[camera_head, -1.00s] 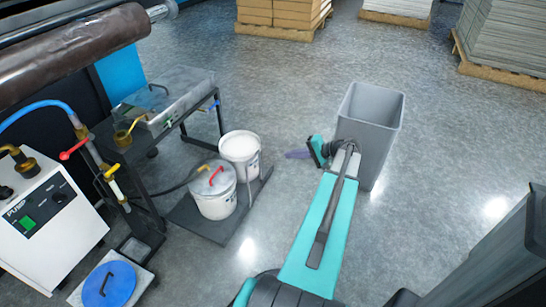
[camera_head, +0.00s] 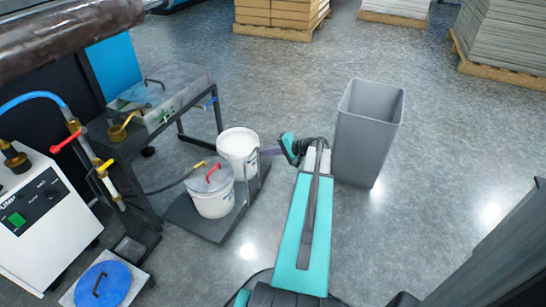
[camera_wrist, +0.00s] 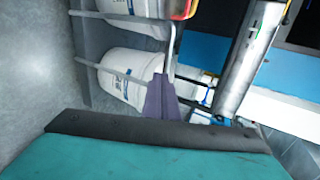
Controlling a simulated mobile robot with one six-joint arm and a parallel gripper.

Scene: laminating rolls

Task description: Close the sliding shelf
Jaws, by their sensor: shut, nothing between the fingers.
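The sliding shelf (camera_head: 205,226) is a low dark platform with thin rails, sticking out from beside and below the metal stand. It carries two white buckets, one with a red-handled lid (camera_head: 212,192) and one behind it (camera_head: 238,150). My gripper (camera_head: 268,152) has purple fingers and is shut and empty, close to the shelf's right outer edge by the rear bucket. In the wrist view, my gripper (camera_wrist: 163,88) points at a bent metal rail (camera_wrist: 172,52) with a bucket (camera_wrist: 122,78) behind it. I cannot tell whether the fingers touch the rail.
A grey bin (camera_head: 368,135) stands just right of my gripper. The metal stand (camera_head: 165,105) holds a tray and brass fittings. A white pump box (camera_head: 40,220) with hoses and a blue-lidded container (camera_head: 103,284) are at left. Open floor lies beyond the shelf.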

